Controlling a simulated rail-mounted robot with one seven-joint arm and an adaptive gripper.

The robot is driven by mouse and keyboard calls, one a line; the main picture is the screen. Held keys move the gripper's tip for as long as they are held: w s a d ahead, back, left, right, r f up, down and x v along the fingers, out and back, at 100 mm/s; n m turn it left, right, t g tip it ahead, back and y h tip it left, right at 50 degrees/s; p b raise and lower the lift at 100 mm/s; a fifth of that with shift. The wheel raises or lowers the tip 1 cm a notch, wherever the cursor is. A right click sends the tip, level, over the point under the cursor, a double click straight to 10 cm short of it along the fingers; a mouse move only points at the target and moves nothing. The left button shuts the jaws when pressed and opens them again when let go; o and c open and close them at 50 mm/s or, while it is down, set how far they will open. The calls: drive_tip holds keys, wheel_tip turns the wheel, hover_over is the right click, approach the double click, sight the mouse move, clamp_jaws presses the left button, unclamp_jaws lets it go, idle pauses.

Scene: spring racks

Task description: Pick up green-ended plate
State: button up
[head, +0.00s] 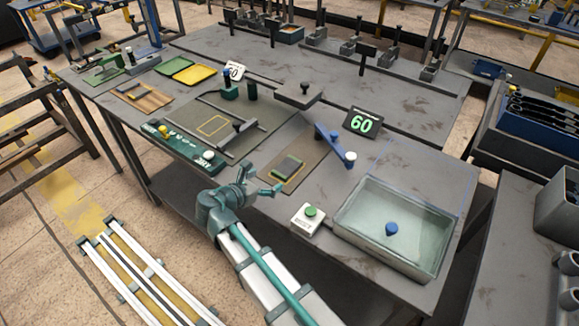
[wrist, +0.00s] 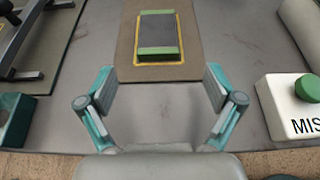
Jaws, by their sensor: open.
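The green-ended plate (wrist: 158,34) is a dark grey rectangle with a green strip at each end. It lies flat inside a yellow outline on a brown mat (wrist: 126,58). In the head view the plate (head: 287,167) lies on the mat at the middle of the table. My gripper (wrist: 160,82) is open and empty, its two fingers spread wider than the plate. In the wrist view the plate is beyond the fingertips, between their lines and not touched. In the head view my gripper (head: 262,180) is just left of and nearer than the mat.
A white box with a green button (head: 308,218) stands right of my gripper. A clear tray (head: 432,262) holding a blue knobbed piece (head: 391,229) is further right. A blue bar (head: 333,143) with a white knob stands behind the plate. A dark fixture plate (head: 180,118) lies at left.

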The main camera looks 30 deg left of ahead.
sight(284, 169)
drive_tip(key=p+x, duration=0.2)
drive_tip(key=x, duration=0.6)
drive_tip(key=shift+w+a+p, duration=0.15)
drive_tip(key=shift+w+p, duration=0.2)
clamp_jaws()
